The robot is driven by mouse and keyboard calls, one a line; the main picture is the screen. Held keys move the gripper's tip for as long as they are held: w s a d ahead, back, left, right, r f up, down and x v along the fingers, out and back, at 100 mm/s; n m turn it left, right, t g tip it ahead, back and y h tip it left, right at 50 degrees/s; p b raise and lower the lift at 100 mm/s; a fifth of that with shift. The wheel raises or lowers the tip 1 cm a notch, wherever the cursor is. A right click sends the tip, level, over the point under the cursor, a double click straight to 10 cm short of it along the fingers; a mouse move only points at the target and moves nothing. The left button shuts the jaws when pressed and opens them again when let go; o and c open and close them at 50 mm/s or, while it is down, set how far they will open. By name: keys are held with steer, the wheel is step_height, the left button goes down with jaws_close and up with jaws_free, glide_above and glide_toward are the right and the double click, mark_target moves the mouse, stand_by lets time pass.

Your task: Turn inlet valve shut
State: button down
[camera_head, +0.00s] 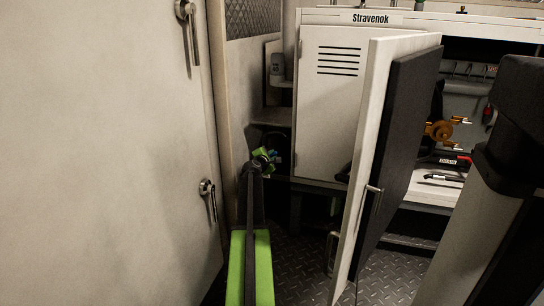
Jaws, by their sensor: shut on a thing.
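My arm, green and black, reaches up from the bottom middle. My gripper (262,160) is at its far end, small and partly hidden by the arm. An orange fitting (439,131) sits inside the open bay at the right, well apart from my gripper.
The white cabinet (320,110) labelled Stravenok stands behind. A thick door (363,170) with a dark inner face stands open right of my arm. A large pale door (110,150) with metal handles fills the left. Tread-plate floor (306,250) shows between.

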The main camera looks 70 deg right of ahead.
steer(key=shift+s+f+m+t+b, duration=0.4)
steer(key=shift+f+m+b, duration=0.35)
steer(key=shift+m, duration=0.55)
steer(key=c, duration=1.4)
jaws_free()
steer(key=shift+c, duration=0.2)
steer(key=p+v, duration=0.3)
steer(key=v, duration=1.4)
steer(key=shift+a+p, duration=0.2)
steer(key=shift+p, duration=0.2)
steer(key=shift+s+r, duration=0.1)
